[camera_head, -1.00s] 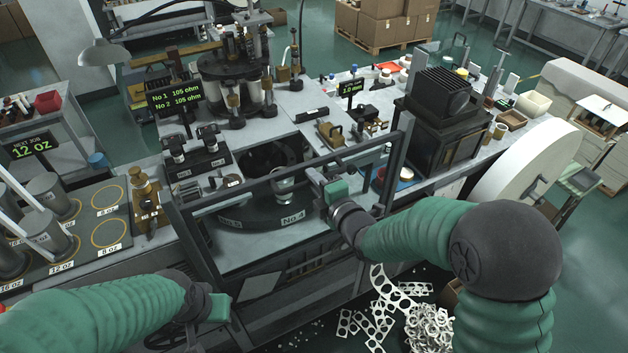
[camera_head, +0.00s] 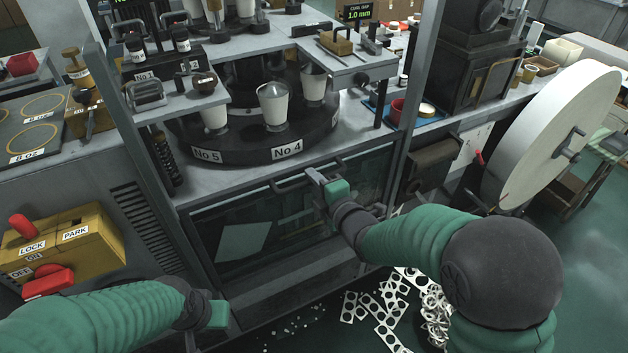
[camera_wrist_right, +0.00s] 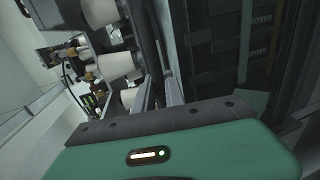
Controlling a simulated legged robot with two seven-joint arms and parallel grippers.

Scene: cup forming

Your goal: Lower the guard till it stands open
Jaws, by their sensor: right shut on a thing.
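The guard (camera_head: 255,235) is a dark-framed clear panel between two upright posts at the machine's front. It is low, its top edge below the turntable (camera_head: 245,152), so the opening above it is clear. My right gripper (camera_head: 315,178) is shut on the guard's handle bar (camera_head: 290,182) near the top edge.
White cups (camera_head: 273,106) stand on the turntable behind the opening. A yellow switch box (camera_head: 75,240) with red levers is at the left. A large white reel (camera_head: 545,140) stands at the right. Punched scrap (camera_head: 385,310) lies on the floor.

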